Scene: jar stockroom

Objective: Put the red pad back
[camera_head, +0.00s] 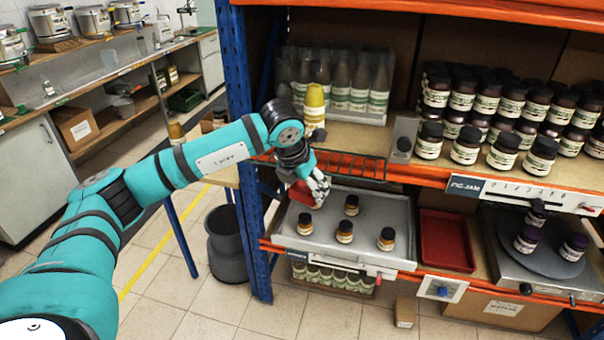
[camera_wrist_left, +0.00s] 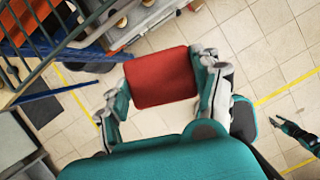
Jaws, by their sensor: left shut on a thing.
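The red pad (camera_wrist_left: 162,77) is held between the two fingers of my left gripper (camera_wrist_left: 160,88), seen flat and square-on in the left wrist view. In the head view my left gripper (camera_head: 318,188) is shut on the red pad (camera_head: 301,194), which shows only in part. The gripper is above the left back part of the grey metal tray (camera_head: 290,236), in front of the shelf. Part of what looks like my right arm (camera_wrist_left: 300,136) shows at the right edge of the left wrist view; its jaws are not clear.
Several small jars (camera_head: 345,231) stand on the grey tray. A red tray (camera_head: 447,252) lies to its right, beside a scale (camera_head: 520,277) with dark jars. A wire rack (camera_head: 345,166) hangs above the tray. A grey bin (camera_head: 228,262) stands on the floor at left.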

